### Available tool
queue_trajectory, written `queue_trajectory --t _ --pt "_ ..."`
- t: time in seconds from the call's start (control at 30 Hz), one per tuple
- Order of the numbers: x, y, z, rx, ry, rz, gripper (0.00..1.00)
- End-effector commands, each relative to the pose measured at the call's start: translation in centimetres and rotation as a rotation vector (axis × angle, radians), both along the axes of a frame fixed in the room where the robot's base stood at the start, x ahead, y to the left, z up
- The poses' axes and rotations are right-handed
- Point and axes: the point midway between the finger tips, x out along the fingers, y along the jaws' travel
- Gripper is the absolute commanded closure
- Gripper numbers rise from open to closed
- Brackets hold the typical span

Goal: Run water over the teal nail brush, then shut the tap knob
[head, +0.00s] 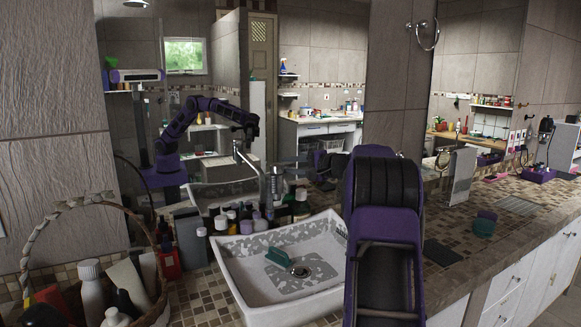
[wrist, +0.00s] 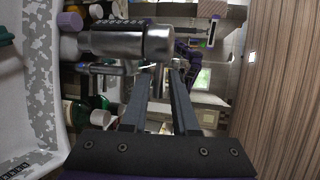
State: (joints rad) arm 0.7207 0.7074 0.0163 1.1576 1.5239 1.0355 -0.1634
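The teal nail brush (head: 278,257) lies in the white sink basin (head: 236,283), left of the drain. A teal bit at the left edge of the wrist view (wrist: 5,30) may be the same brush. The metal tap (head: 273,187) stands at the back of the basin; its thick cylinder also shows in the wrist view (wrist: 130,42). I cannot make out the knob clearly, nor any running water. My gripper (wrist: 160,72) is open and empty, its fingertips beside the tap cylinder. In the head view it is small and partly hidden by my purple arm.
Several bottles (head: 244,222) crowd the counter behind and left of the basin. A wicker basket (head: 160,300) stands at the front left. A mirror behind reflects my arm.

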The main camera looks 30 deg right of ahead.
Motion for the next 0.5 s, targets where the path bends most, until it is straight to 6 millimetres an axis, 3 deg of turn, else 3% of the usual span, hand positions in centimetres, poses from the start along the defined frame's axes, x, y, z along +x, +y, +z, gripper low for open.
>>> queue_trajectory --t 0.07,0.37,0.5 --pt "0.0 0.0 -0.1 0.0 0.001 0.0 0.57" --pt "-0.1 0.0 -0.1 0.0 0.002 0.0 0.57" --pt "-1.1 -0.5 0.0 0.0 0.002 -0.001 0.57"
